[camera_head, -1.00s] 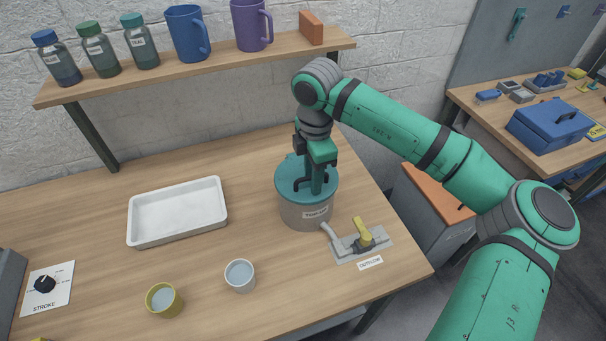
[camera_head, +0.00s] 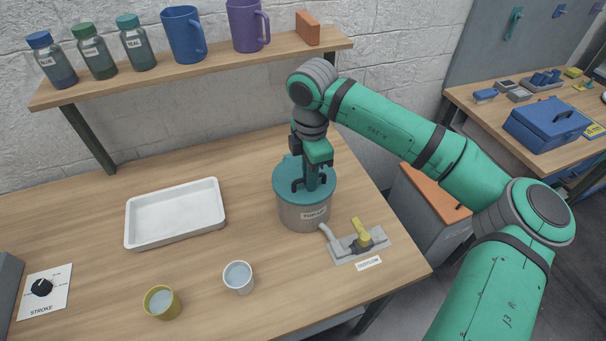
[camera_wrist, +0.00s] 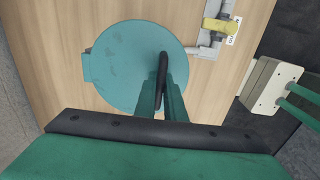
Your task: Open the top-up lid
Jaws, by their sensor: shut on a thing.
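The top-up lid (camera_head: 292,202) is a round teal disc on top of a grey pot (camera_head: 294,217) with a label that seems to read TOPUP. The lid also shows in the wrist view (camera_wrist: 125,65), with a tab at its left edge, and appears flat on the pot. My gripper (camera_head: 309,188) points down over the lid. In the wrist view, its fingers (camera_wrist: 163,85) are shut on a dark upright handle (camera_wrist: 163,66) on the lid's right part. The fingers hide part of the handle.
A yellow-handled valve (camera_head: 362,238) stands just right of the pot. A white tray (camera_head: 175,232) lies to the left. A white cup (camera_head: 238,278) and a yellow cup (camera_head: 162,302) stand in front. A shelf (camera_head: 200,68) with bottles and mugs is behind.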

